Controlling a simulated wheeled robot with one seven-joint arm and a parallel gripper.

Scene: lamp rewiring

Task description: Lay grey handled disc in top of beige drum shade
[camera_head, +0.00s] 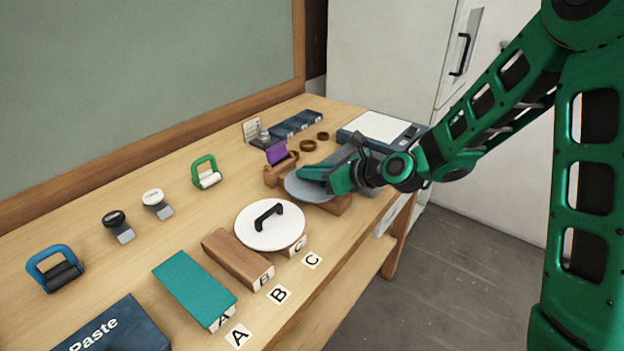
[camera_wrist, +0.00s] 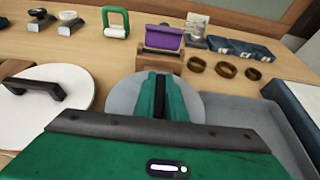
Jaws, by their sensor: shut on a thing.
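The grey disc (camera_head: 308,188) is at my gripper (camera_head: 316,176), near the right end of the bench. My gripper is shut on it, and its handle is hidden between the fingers. In the wrist view the grey disc (camera_wrist: 126,97) spreads flat around the green fingers (camera_wrist: 158,92). Brown wooden parts (camera_head: 340,205) show beside and below the disc in the head view; I cannot tell whether the disc touches them. I cannot make out a beige drum shade in either view.
A white disc with a black handle (camera_head: 285,234) lies left of my gripper, by label C. A purple card (camera_head: 276,153) stands in a wooden holder behind the grey disc. Brown rings (camera_head: 308,146) and a white-topped device (camera_head: 380,127) are near. Brown and teal blocks lie front left.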

